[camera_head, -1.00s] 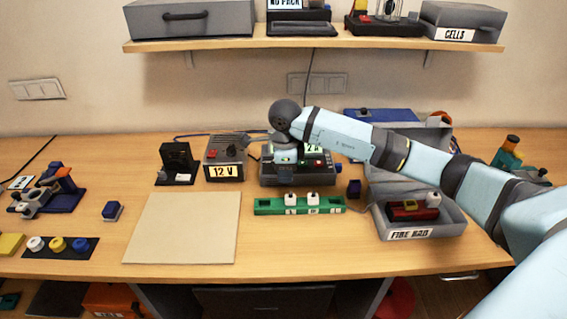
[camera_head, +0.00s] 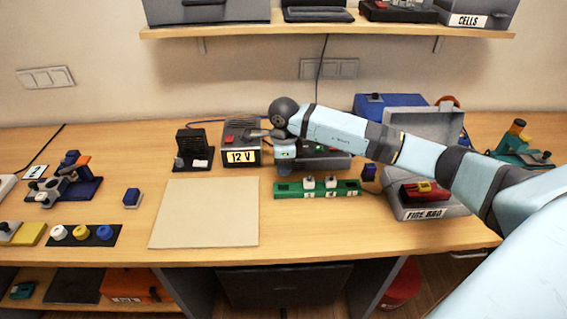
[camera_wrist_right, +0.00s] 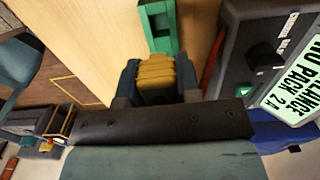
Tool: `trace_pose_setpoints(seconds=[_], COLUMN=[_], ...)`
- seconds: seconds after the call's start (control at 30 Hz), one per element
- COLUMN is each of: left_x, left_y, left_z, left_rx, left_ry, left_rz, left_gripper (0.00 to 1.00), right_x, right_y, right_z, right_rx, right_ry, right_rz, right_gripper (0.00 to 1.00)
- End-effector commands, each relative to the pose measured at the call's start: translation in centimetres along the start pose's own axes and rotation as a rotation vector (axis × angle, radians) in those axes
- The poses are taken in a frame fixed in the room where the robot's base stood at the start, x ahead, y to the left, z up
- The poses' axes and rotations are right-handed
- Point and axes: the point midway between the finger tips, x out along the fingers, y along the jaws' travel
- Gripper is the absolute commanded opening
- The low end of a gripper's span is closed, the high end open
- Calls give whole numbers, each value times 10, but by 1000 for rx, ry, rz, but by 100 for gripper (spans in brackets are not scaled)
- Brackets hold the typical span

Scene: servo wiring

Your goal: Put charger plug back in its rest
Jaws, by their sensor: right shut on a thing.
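My right gripper (camera_head: 284,168) is at the left end of the dark charger (camera_head: 325,162), just behind the green strip (camera_head: 318,189), pointing down. In the right wrist view, the gripper (camera_wrist_right: 158,88) is shut on a yellow ribbed plug (camera_wrist_right: 157,73), which sits between its fingers. An end of the green strip (camera_wrist_right: 158,24) shows just beyond the plug, and the charger (camera_wrist_right: 262,65) with its lit screen is at the right. I cannot make out the plug's rest, nor whether the plug touches anything. My left gripper is not in view.
A 12 V supply (camera_head: 241,150) stands close to the left of my gripper. The open fire bag box (camera_head: 430,209) is under my right arm. A small dark blue block (camera_head: 369,172) stands by the charger's right end. A bare beige mat (camera_head: 205,213) lies front left.

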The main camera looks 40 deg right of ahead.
Motion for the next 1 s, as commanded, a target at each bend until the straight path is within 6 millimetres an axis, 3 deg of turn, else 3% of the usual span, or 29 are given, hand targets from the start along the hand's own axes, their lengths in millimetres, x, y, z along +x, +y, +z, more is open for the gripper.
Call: trace_pose_setpoints(seconds=[0.27,0.7,1.0], left_x=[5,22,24], left_y=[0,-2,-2], left_z=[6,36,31], left_rx=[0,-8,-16], left_ry=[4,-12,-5], left_rz=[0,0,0], left_gripper=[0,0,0], right_x=[8,49,58], right_y=[0,0,0], right_z=[0,0,0], right_rx=[-1,0,0], right_ry=[0,0,0], right_rz=[1,0,0], right_gripper=[8,8,8])
